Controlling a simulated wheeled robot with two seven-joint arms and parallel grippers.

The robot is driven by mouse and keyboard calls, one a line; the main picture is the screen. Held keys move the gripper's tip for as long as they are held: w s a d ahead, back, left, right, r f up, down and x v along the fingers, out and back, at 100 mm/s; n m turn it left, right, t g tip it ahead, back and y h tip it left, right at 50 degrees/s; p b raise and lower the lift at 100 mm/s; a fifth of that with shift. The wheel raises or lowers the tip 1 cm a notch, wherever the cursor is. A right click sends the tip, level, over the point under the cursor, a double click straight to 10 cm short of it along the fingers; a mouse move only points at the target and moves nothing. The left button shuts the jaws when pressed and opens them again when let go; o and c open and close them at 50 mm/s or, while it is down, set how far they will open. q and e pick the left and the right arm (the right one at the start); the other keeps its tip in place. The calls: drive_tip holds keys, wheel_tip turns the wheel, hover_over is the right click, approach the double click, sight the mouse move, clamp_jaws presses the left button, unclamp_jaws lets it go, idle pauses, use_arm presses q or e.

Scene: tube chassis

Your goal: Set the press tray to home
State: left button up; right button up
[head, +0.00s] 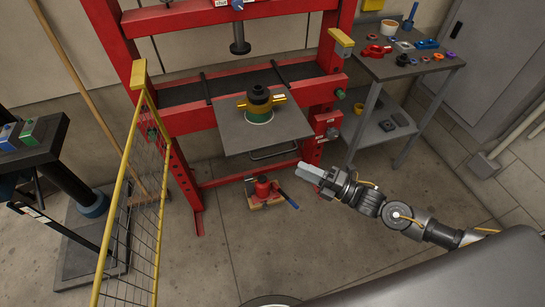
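The press tray (236,139) is a flat grey plate at the front of the red press frame (118,40). It juts out in front of the frame's crossbeam. A bar handle (274,153) shows below its front edge. A dark stacked cylinder (259,98) with a green ring and yellow clamps stands on the tray. The press ram (240,38) hangs above and behind the stack. My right gripper (309,172) is right of and below the tray, apart from the handle. Its fingers look like one grey block, and I cannot tell any gap. My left gripper is out of view.
A yellow mesh guard (133,210) stands open at the left. A red jack (263,190) sits on the floor below the tray. A grey side table (395,66) with small parts stands at the right. The floor between my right arm and the guard is mostly clear.

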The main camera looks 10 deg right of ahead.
sight(272, 154)
drive_tip(key=x, duration=1.1)
drive_tip(key=shift+b, duration=0.35)
clamp_jaws()
